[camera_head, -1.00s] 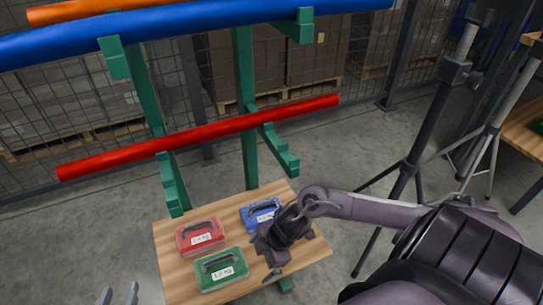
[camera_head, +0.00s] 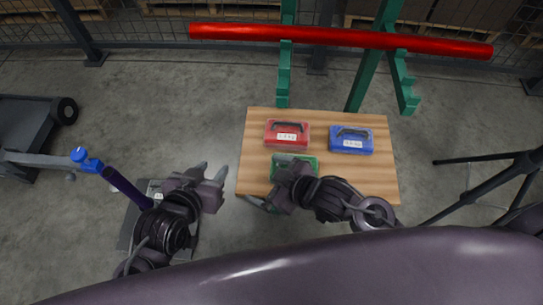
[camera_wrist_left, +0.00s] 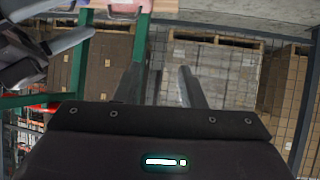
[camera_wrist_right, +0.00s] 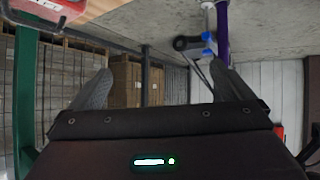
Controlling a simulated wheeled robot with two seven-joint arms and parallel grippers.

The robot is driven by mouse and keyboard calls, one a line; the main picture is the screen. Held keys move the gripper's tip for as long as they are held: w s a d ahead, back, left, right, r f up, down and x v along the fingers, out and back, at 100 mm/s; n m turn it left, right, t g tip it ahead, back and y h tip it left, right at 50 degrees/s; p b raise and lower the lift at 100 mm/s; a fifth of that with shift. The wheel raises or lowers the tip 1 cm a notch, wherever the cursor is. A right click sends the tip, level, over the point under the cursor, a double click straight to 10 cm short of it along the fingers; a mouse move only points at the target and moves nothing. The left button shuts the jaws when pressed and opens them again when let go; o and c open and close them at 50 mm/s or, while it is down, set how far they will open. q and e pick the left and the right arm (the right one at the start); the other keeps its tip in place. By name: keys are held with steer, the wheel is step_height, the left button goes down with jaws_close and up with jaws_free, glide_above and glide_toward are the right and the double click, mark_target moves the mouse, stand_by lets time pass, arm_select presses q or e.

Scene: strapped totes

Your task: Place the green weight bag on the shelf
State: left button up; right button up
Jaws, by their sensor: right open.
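The green weight bag (camera_head: 277,160) lies on a wooden shelf board (camera_head: 380,184), near its left front corner in the head view. My right gripper covers much of it. My right gripper (camera_head: 266,188) is above or beside the bag, pointing left; the head view does not show whether they touch. In the right wrist view its fingers (camera_wrist_right: 163,88) are apart with nothing between them. My left gripper (camera_head: 212,172) is open and empty, left of the board; its spread fingers (camera_wrist_left: 160,85) also show in the left wrist view.
A red bag (camera_head: 287,135) and a blue bag (camera_head: 350,139) lie at the back of the board. Behind it stands a green rack (camera_head: 284,75) carrying a red tube (camera_head: 340,38). A tripod (camera_head: 490,178) stands at the right. A dark cart (camera_head: 30,120) is at the left.

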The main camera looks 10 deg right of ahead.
step_height(320, 180, up, 6)
steer(key=w+m+t+h, duration=0.1)
steer(key=m+t, duration=0.1)
steer(key=m, duration=0.2)
steer(key=shift+w+d+r+m+h, duration=0.2)
steer(key=shift+w+d+m+h, duration=0.05)
steer(key=shift+d+m+h, duration=0.15)
steer(key=shift+f, duration=0.1)
